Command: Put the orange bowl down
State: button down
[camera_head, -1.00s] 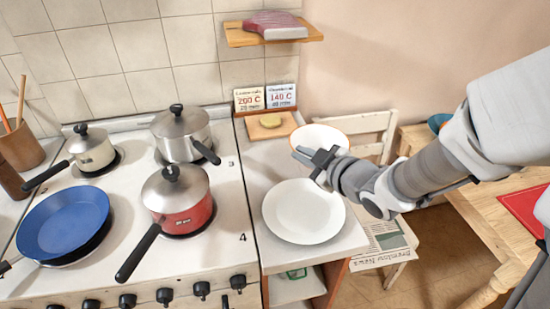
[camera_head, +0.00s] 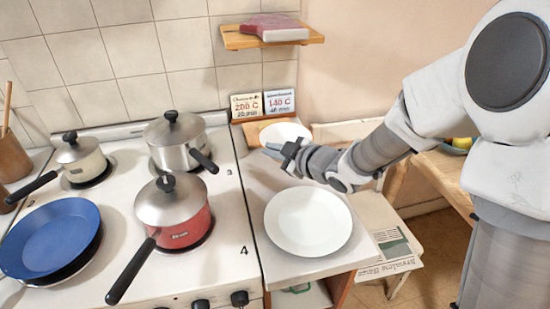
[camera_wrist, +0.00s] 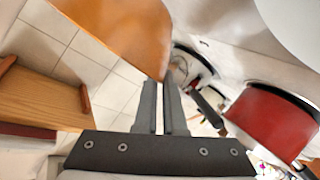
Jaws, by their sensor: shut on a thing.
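The orange bowl (camera_head: 285,132) shows its pale inside and orange rim in the head view, beyond my gripper (camera_head: 276,149). In the wrist view the bowl's orange outer side (camera_wrist: 125,30) fills the upper left, at the tips of my gripper (camera_wrist: 163,90). The fingers are close together, shut on the bowl's edge. The bowl appears held up over the back of the narrow counter, in front of the wooden board. The fingertips' exact contact is partly hidden.
A white plate (camera_head: 308,221) takes up the counter's front. The red pot (camera_head: 175,215) and steel pot (camera_head: 178,140) stand on the stove to the left. Recipe cards (camera_head: 279,102) stand behind the bowl, below a wall shelf (camera_head: 272,39). A chair with a newspaper (camera_head: 392,252) is at the right.

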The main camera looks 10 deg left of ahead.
jog(key=shift+w+a+f, duration=0.3)
jog(key=shift+w+f, duration=0.05)
jog(key=shift+w, duration=0.3)
jog(key=shift+f+b, duration=0.5)
jog(key=shift+f, duration=1.5)
jog(key=shift+f, duration=0.1)
jog(key=c, duration=1.5)
grip_release()
jog(key=shift+f, duration=0.15)
jog(key=o, duration=0.5)
jog(key=shift+r, duration=0.2)
